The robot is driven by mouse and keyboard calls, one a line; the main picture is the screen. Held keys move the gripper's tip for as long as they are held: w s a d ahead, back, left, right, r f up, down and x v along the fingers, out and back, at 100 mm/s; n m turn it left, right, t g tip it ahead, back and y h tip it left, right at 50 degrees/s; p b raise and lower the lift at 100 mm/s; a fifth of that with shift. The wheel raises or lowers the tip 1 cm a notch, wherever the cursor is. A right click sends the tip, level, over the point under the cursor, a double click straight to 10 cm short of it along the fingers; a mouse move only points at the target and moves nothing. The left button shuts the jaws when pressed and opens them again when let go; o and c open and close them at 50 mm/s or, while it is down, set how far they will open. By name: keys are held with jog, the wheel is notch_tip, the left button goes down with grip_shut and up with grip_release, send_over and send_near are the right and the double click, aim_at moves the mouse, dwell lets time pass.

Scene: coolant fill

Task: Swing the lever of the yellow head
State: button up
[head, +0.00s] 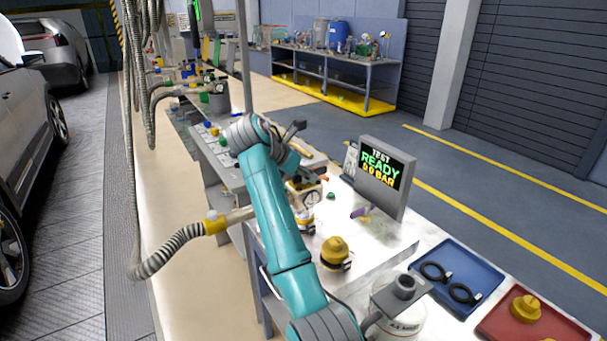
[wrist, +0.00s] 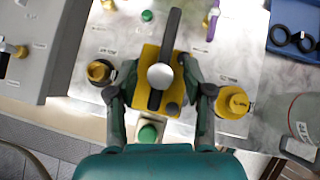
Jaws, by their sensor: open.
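The yellow head (wrist: 148,58) is a yellow block in the middle of the wrist view. A long dark lever (wrist: 172,32) lies across it, running nearly straight up the picture, with a silver round boss (wrist: 160,76) at its pivot. My gripper (wrist: 158,72) is open, with one finger on each side of the lever over the yellow head. I cannot tell whether either finger touches it. In the head view my gripper (head: 300,168) is over the bench, and my arm partly hides the head and its lever.
A yellow-capped fitting (wrist: 235,102) stands right of my gripper, and a dark-and-yellow one (wrist: 100,72) left. A green button (wrist: 147,132) is below. A screen (head: 382,168) reads "TEST READY 0.0 BAR". A blue tray (head: 487,262) holds black rings. A hose (head: 165,252) hangs left.

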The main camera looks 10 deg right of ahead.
jog(key=shift+w+d+f, duration=0.15)
jog(key=shift+f, duration=0.05)
